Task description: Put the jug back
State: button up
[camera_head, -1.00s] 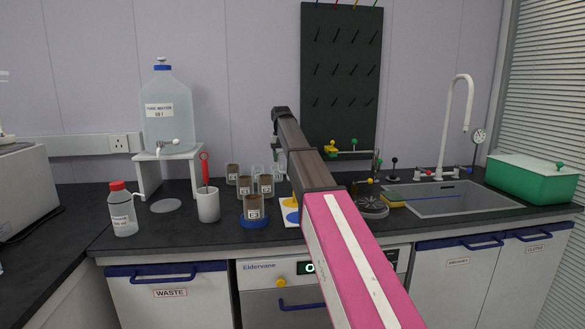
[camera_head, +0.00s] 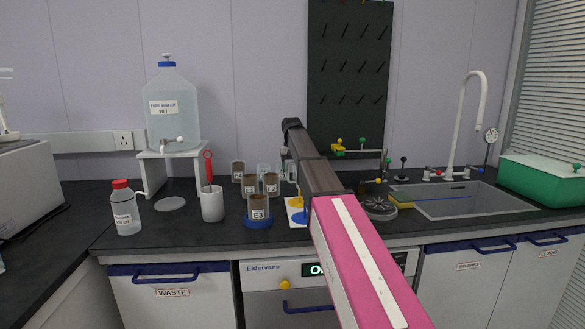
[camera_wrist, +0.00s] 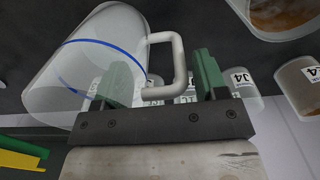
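The jug (camera_wrist: 85,65) is clear with a blue line around it and a pale looped handle (camera_wrist: 181,65). It lies tilted across the upper left of the wrist view. My gripper (camera_wrist: 160,80) has two green fingers spread apart. The handle shows between them, clear of the right finger; whether the left finger touches the jug I cannot tell. In the head view my arm covers the gripper, and I cannot make out the jug there.
Several labelled brown-filled beakers (camera_head: 258,207) stand on the counter left of my arm. Further left are a white cup (camera_head: 212,204), a red-capped bottle (camera_head: 124,212) and a water tank (camera_head: 172,110) on a stand. A dark peg board (camera_head: 348,75) hangs behind; the sink (camera_head: 470,200) is right.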

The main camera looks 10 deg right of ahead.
jog(key=shift+o, duration=0.5)
notch_tip(320, 180, up, 12)
jog(key=shift+r, duration=0.15)
